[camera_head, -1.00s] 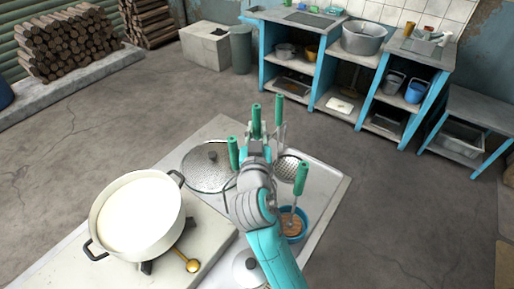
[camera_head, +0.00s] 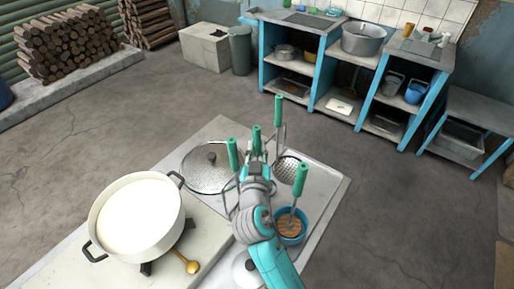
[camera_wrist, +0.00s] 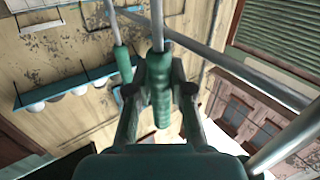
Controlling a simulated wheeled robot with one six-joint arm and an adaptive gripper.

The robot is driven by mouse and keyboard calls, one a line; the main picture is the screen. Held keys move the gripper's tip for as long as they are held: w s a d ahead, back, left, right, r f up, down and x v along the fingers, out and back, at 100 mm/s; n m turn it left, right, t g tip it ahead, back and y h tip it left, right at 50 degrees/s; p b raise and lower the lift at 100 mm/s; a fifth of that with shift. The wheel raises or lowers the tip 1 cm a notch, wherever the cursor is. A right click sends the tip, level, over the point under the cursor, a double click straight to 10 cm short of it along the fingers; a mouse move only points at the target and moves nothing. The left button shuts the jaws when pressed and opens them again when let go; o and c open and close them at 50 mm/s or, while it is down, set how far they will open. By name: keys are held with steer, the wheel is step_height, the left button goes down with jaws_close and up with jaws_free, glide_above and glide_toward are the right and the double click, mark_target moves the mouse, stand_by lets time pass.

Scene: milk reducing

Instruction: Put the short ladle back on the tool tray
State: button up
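My gripper (camera_head: 257,165) is over the far part of the grey metal tool tray (camera_head: 325,185). It is shut on the green handle of the short ladle (camera_head: 256,140), which stands upright. In the wrist view the ladle's handle (camera_wrist: 160,95) sits between both fingers, with its metal rod running up to the picture's top edge. The ladle's bowl is hidden, so I cannot tell whether it touches the tray.
Green-handled tools stand close on the left (camera_head: 233,154) and right (camera_head: 278,110). A perforated skimmer (camera_head: 290,170), a round lid (camera_head: 210,165) and a blue pot (camera_head: 292,238) with a green-handled tool are nearby. A white milk pot (camera_head: 138,215) stands left, beside a brass ladle (camera_head: 192,267).

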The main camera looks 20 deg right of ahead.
steer(key=o, duration=0.4)
steer(key=shift+o, duration=0.2)
steer(key=shift+r, duration=0.1)
steer(key=v, duration=1.2)
steer(key=shift+a+r, duration=0.1)
steer(key=shift+r, duration=0.1)
